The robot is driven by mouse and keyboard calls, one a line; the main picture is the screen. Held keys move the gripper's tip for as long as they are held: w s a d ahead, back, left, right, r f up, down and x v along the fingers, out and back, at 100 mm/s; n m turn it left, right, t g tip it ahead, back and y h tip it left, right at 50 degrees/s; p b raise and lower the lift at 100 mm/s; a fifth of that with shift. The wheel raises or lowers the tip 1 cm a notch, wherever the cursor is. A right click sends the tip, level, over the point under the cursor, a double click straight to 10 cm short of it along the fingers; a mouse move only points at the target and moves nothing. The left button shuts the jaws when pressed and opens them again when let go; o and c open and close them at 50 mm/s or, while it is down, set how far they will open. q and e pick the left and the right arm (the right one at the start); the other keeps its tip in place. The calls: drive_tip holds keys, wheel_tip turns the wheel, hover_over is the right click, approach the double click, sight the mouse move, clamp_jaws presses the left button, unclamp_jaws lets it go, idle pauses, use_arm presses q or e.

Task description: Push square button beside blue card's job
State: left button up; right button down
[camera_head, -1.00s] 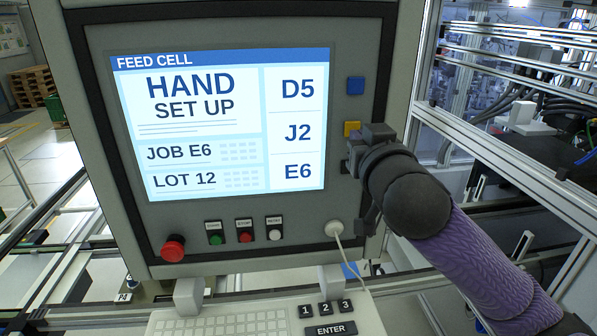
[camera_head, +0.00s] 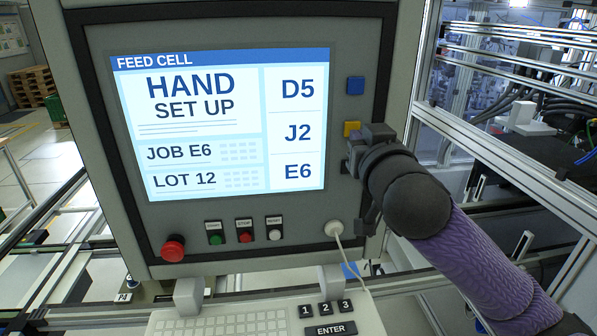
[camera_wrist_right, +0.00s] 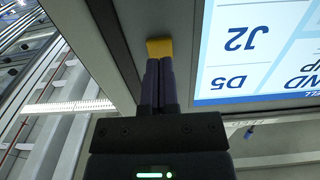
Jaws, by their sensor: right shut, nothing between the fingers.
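The panel screen (camera_head: 218,120) lists D5, J2 and E6 down its right column and reads JOB E6 at lower left. A blue square button (camera_head: 355,86) is beside D5. A yellow square button (camera_head: 352,129) is beside J2, and it also shows in the wrist view (camera_wrist_right: 158,47). My right gripper (camera_wrist_right: 159,62) is shut and empty, its fingertips close to the yellow button; I cannot tell if they touch. In the head view my right gripper (camera_head: 356,150) hides the panel edge beside E6. I cannot make out a blue card. My left gripper is out of view.
Below the screen are a red mushroom button (camera_head: 173,248) and several small round buttons. A white plug with a cable (camera_head: 335,229) hangs at lower right. A keyboard (camera_head: 225,322) stands in front. Metal frame rails (camera_head: 500,150) run along the right.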

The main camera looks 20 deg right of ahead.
drive_tip(key=shift+p+x, duration=0.3)
drive_tip(key=shift+x, duration=0.7)
idle(0.8)
drive_tip(key=v, duration=0.5)
idle(0.4)
idle(0.3)
